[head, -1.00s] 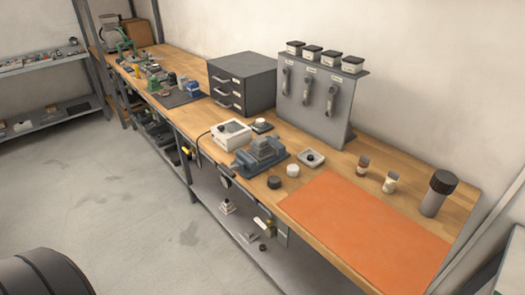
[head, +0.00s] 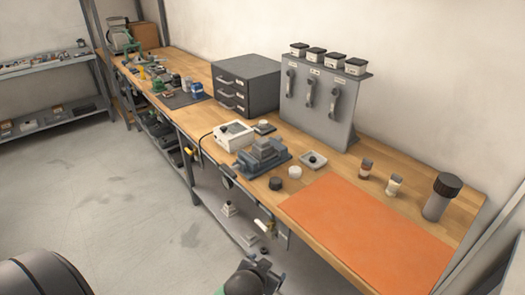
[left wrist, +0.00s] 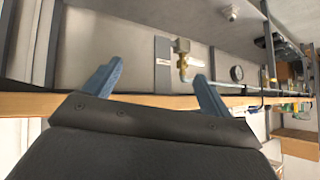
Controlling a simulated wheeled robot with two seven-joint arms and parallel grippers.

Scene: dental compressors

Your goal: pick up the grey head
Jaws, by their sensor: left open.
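A blue-grey block with a ribbed, stepped grey top, the likely grey head (head: 262,152), sits on the wooden bench (head: 398,160) in the head view. It stands beside a white box unit and behind two small round caps. My left gripper (head: 262,264) shows at the bottom of the head view, in front of the bench and apart from the block. In the left wrist view its two blue fingers (left wrist: 158,80) are spread with nothing between them. That view faces the bench edge, and the grey head is not seen in it. My right gripper is not in view.
An orange mat (head: 365,230) lies clear at the right. A black cap (head: 275,183), white cap (head: 295,172) and small dish (head: 313,160) are close to the block. A grey drawer cabinet (head: 247,85) stands behind. A brass fitting (left wrist: 182,58) and gauge (left wrist: 237,73) are at the bench front.

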